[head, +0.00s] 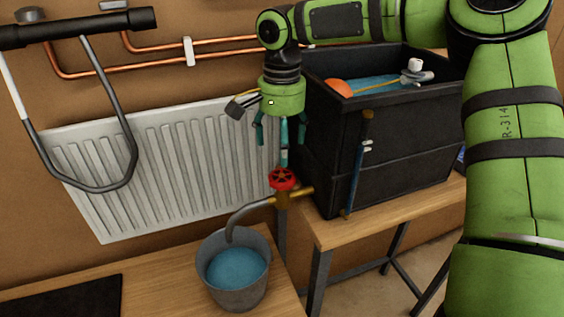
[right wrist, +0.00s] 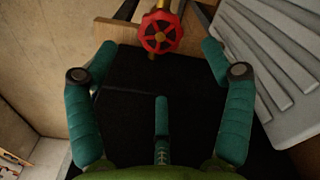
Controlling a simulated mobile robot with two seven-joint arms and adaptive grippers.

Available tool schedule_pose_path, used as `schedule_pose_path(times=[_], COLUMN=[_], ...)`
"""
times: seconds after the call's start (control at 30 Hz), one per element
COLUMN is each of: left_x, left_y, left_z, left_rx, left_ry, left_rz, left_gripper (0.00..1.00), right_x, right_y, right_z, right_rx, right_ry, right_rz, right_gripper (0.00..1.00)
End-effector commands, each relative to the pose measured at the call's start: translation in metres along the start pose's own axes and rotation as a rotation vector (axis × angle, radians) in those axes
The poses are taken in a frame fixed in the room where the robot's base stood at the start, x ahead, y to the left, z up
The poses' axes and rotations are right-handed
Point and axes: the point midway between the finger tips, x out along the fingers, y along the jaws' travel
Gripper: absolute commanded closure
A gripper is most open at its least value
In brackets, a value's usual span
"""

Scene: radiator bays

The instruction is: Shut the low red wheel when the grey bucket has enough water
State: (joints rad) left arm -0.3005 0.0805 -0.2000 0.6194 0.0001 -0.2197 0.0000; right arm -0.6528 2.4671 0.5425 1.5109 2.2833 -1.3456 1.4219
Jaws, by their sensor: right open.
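The red wheel (head: 283,179) sits on a brass valve at the tank's foot. It also shows in the right wrist view (right wrist: 160,33), at the top centre beyond my fingers. A grey bucket (head: 232,296) stands below on a wooden top, under the curved grey spout (head: 247,212). Blue water (head: 236,268) lies in it, its surface below the rim. I cannot tell whether water is running. My right gripper (head: 275,142) points down just above the wheel, teal fingers spread; the wrist view shows the fingers (right wrist: 160,62) open and empty. My left gripper is out of view.
A black tank (head: 390,145) with blue water and an orange float (head: 339,88) stands on a wooden bench (head: 400,215), right of the wheel. A white radiator (head: 160,160) and copper pipes (head: 90,72) are on the wall. A dark mat (head: 65,300) lies left of the bucket.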

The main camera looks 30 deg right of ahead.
Motion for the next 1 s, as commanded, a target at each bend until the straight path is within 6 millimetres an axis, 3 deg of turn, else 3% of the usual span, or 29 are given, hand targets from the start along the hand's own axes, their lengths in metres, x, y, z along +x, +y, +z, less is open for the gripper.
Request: schedule_pose_path(times=[0.1, 0.3, 1.0], left_x=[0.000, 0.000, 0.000], left_y=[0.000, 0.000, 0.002], left_z=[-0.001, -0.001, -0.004], left_rx=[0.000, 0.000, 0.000], left_ry=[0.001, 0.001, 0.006], left_rz=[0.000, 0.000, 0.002], left_gripper=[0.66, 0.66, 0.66], right_x=[-0.023, -0.042, -0.044], right_y=[-0.001, 0.000, 0.000], right_z=[0.000, 0.000, 0.001], right_rx=[-0.001, 0.000, -0.002], right_ry=[0.002, 0.000, -0.001], right_rz=[-0.002, 0.002, 0.002], right_gripper=[0.18, 0.18, 0.18])
